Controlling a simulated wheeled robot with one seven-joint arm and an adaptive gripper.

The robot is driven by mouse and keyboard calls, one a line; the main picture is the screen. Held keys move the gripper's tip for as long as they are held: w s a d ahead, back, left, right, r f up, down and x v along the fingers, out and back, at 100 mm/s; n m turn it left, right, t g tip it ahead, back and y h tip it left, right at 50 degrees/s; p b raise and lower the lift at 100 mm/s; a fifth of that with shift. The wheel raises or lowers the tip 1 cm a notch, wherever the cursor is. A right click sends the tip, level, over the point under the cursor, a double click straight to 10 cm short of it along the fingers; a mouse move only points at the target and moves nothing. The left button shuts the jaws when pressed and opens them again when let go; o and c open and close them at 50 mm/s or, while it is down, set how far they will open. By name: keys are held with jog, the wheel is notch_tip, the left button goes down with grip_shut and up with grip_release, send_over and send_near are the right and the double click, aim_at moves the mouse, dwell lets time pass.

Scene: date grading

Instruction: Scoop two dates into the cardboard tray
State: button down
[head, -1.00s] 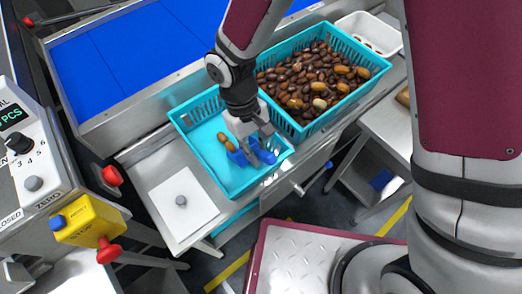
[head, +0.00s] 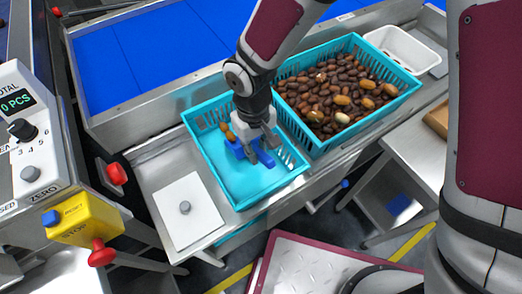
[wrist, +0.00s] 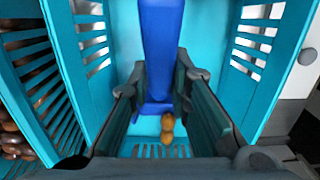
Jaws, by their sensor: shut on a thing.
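My gripper (head: 262,150) is shut on a blue scoop (head: 235,149), low inside the left teal basket (head: 240,205). In the wrist view the blue scoop (wrist: 160,40) runs between my gripper's fingers (wrist: 158,85). Two light brown dates (head: 227,131) lie on the basket floor close to the scoop's end, near the far left wall. The wrist view shows these dates (wrist: 167,128) beside the scoop's end. I cannot tell whether they touch it. A brown, cardboard-coloured object (head: 437,121), possibly the tray, is partly hidden at the right.
A second teal basket (head: 400,95) full of dark and lighter dates adjoins on the right. A white bin (head: 425,58) stands behind it. A white plate (head: 188,212) lies left of the basket.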

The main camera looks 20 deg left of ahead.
jog(key=shift+w+a+f+t+y+b, duration=0.3)
jog(key=shift+w+a+f+b, duration=0.25)
jog(key=shift+w+a+b, duration=0.35)
jog(key=shift+a+f+t+y+b, duration=0.1)
jog(key=shift+f+t+y+b, duration=0.25)
jog(key=shift+f+b, duration=0.4)
jog(key=shift+w+a+f+y+b, duration=0.15)
jog(key=shift+f+y+b, duration=0.1)
jog(key=shift+b, duration=0.85)
jog(key=shift+w+a+f+t+y+b, duration=0.1)
jog(key=shift+f+t+y+b, duration=0.35)
jog(key=shift+b, duration=1.2)
jog(key=f+b, duration=0.1)
jog(key=b, duration=0.2)
jog(key=shift+a, duration=0.1)
jog(key=t+y+b, duration=0.1)
jog(key=b, duration=0.5)
jog(key=f+t+y+b, duration=0.1)
jog(key=b, duration=0.5)
jog(key=shift+s+d, duration=0.3)
jog(key=shift+d, duration=0.1)
jog(key=shift+r+p, duration=0.4)
